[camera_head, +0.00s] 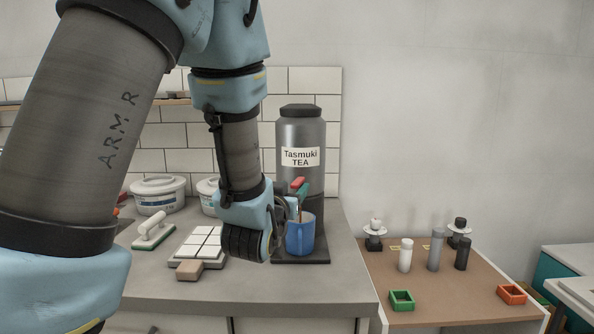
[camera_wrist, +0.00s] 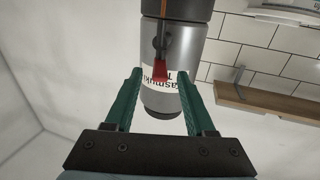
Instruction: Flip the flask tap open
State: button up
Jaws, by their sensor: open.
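The grey flask (camera_head: 303,137) labelled "Tasmuki TEA" stands upright on a dark base at the counter's right end. Its red tap lever (camera_head: 298,182) is on the front. A blue mug (camera_head: 300,240) stands below it. My gripper (camera_head: 300,196) is in front of the flask, above the mug, partly hidden by my wrist. In the wrist view the flask (camera_wrist: 175,97) appears upside down. My open gripper (camera_wrist: 159,76) has its teal fingers on either side of the red lever (camera_wrist: 161,73). I cannot tell whether a finger touches it.
White tiles (camera_head: 200,242), a sponge block (camera_head: 189,270) and a green-based float (camera_head: 154,230) lie left on the counter (camera_head: 250,290). White tubs (camera_head: 158,194) stand behind. A lower brown table (camera_head: 450,290) at right holds cylinders and small green and orange trays. A wooden shelf (camera_wrist: 265,103) shows in the wrist view.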

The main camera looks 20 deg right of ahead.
aim_at(294, 188)
jog(key=shift+p+x, duration=0.55)
jog(key=shift+x, duration=1.55)
grip_shut()
